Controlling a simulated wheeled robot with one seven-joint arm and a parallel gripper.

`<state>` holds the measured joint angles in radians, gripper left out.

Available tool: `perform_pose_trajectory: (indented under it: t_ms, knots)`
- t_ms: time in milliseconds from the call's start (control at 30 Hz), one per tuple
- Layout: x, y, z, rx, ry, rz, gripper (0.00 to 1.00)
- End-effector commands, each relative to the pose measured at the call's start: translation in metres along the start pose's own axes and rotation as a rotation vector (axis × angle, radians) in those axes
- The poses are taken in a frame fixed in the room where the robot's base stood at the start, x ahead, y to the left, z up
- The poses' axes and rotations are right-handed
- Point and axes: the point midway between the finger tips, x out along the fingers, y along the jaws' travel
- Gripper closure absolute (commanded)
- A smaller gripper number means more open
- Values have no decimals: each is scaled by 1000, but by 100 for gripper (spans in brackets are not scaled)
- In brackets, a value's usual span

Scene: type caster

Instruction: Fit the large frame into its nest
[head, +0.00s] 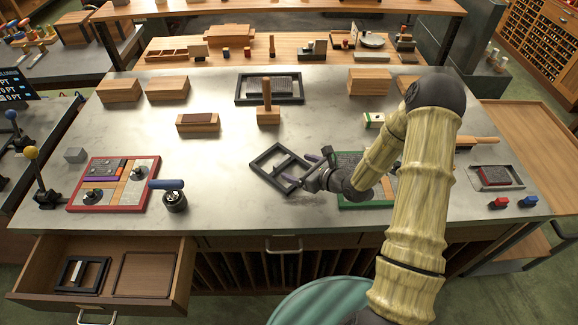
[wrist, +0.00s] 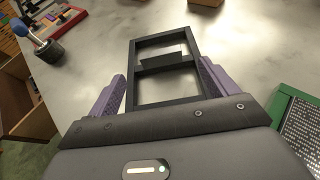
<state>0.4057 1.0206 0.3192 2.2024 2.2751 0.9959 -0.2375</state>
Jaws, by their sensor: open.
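A dark rectangular frame (head: 268,179) with a crossbar lies flat on the grey bench top, turned at an angle. In the wrist view the frame (wrist: 165,63) stretches away from my gripper (wrist: 162,72). My gripper (head: 302,170) is open, with one purple finger on either side of the frame's near part. I cannot tell whether the fingers touch it. The open drawer at lower left holds a shallow square recess (head: 147,274), which looks empty; I cannot tell if this is the frame's nest.
A smaller dark frame (head: 83,274) lies in the drawer's left part. A red-edged board (head: 112,184) and a blue-handled post (head: 173,196) stand to the left. A green-edged board (head: 350,203) is close on the right. A wooden block with a post (head: 268,115) stands behind.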

Motion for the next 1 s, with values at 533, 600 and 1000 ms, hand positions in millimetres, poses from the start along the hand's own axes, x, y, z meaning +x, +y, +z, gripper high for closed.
perform_pose_trajectory:
  t_ms: [533, 600, 1000]
  knots:
    - [-36, 0, 0, 1, -1, 0, 15]
    - [-36, 0, 0, 0, -1, 1, 15]
    - [-38, 14, 8, -58, 8, 62, 15]
